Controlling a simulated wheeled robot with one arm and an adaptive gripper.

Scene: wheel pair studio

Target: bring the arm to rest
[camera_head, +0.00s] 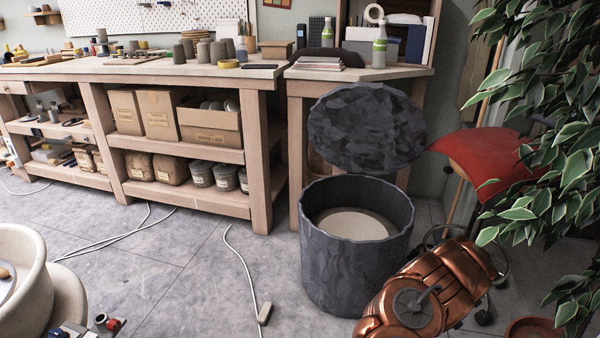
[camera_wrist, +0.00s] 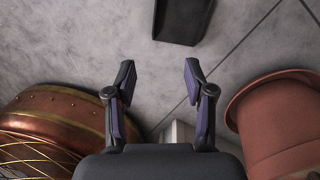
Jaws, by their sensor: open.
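My gripper (camera_wrist: 159,70) shows in the wrist view with its two dark, purple-sided fingers spread wide apart. It is open, and only bare grey floor shows between the fingertips.
The wrist view shows a copper vessel (camera_wrist: 60,117) left, a terracotta pot (camera_wrist: 285,120) right and a dark box (camera_wrist: 182,18) above. The head view shows a workbench (camera_head: 150,74), a grey bin (camera_head: 352,245), a copper-coloured object (camera_head: 440,285), a plant (camera_head: 545,110) and floor cables (camera_head: 243,265).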

